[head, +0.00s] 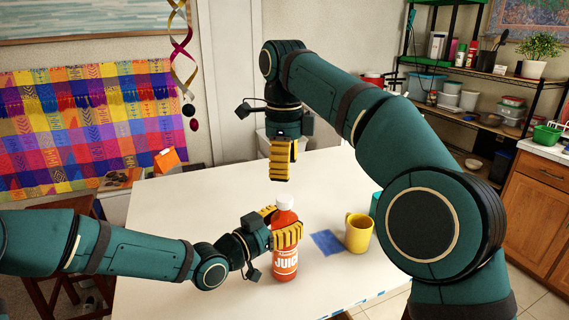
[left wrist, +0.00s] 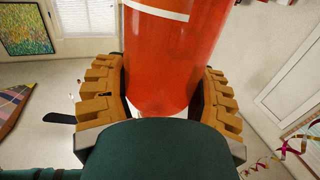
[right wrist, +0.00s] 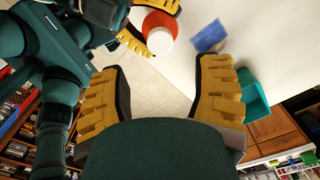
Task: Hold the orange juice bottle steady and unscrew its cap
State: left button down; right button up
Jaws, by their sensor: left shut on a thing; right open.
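The orange juice bottle (head: 285,262) stands upright on the white table, with its white cap (head: 285,202) on top. My left gripper (head: 284,228) is shut around the upper body of the bottle; in the left wrist view the red-orange bottle (left wrist: 172,60) fills the space between its yellow fingers. My right gripper (head: 281,160) is open and empty, pointing down above the cap and apart from it. In the right wrist view the white cap (right wrist: 160,41) shows beyond the open fingers, off to the upper side.
A yellow mug (head: 358,234) stands right of the bottle, with a blue cloth or pad (head: 326,243) between them. A teal container (head: 375,203) is partly hidden behind my right arm. The table (head: 180,225) is clear on the left and back.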

aim_at(285, 198)
jog(key=shift+m, duration=0.9)
jog(key=shift+f+m, duration=0.15)
jog(key=shift+m, duration=0.15)
jog(key=shift+f, duration=3.85)
grip_shut()
